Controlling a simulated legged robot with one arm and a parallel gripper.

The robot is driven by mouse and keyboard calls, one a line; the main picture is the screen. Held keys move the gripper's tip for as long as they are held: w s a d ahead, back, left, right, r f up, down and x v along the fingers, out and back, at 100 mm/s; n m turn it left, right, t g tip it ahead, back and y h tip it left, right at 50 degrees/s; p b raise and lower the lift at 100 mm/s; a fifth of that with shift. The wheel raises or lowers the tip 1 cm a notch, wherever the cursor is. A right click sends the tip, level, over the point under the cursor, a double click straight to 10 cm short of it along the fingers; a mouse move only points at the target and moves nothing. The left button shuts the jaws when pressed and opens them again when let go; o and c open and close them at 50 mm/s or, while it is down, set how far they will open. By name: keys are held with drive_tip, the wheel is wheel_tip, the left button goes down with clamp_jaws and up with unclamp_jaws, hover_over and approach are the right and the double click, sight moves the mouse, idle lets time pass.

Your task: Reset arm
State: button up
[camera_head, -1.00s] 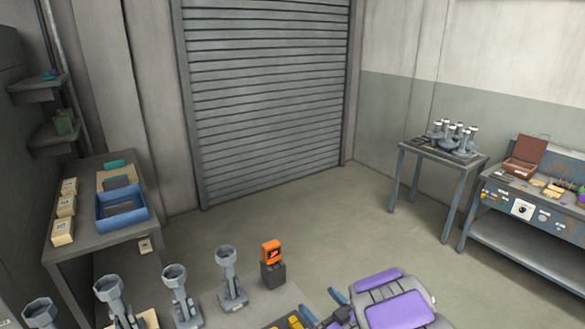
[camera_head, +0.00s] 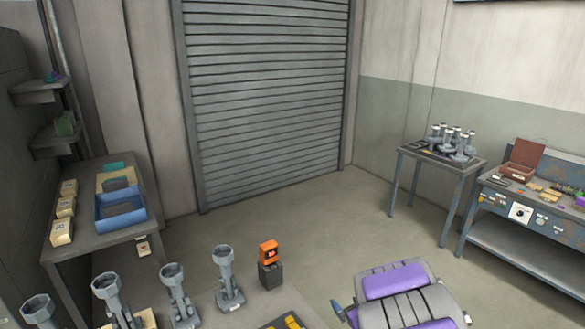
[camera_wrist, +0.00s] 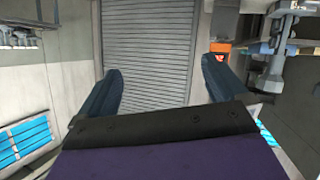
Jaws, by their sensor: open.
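My gripper (camera_wrist: 160,92) shows in the wrist view with its two dark blue fingers spread apart and nothing between them. Beyond the fingers is the grey roller shutter. In the head view my purple and grey arm is at the bottom right, folded near my body.
Several grey stands (camera_head: 228,278) and an orange device (camera_head: 268,252) are on the near table. A left table holds a blue bin (camera_head: 121,220) and boxes. A small table (camera_head: 432,157) and a workbench (camera_head: 520,265) stand at right. Floor before the shutter (camera_head: 260,80) is clear.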

drive_tip(key=s+d+r+m+g+h+b, duration=0.1)
drive_tip(key=s+d+r+m+g+h, duration=0.45)
drive_tip(key=s, duration=0.55)
drive_tip(key=s+a+r+g, duration=0.1)
drive_tip(key=s+a+g, duration=0.1)
drive_tip(key=s, duration=0.8)
drive_tip(key=s+a+r+g+y+b, duration=0.1)
drive_tip(key=s+a+r+g, duration=0.1)
drive_tip(key=s, duration=0.9)
drive_tip(key=s+a+r+g+y+b, duration=0.1)
drive_tip(key=s+a+g, duration=0.3)
drive_tip(key=s, duration=0.7)
drive_tip(key=shift+s+r+g, duration=0.15)
drive_tip(key=shift+r+g, duration=0.4)
drive_tip(key=shift+g, duration=0.1)
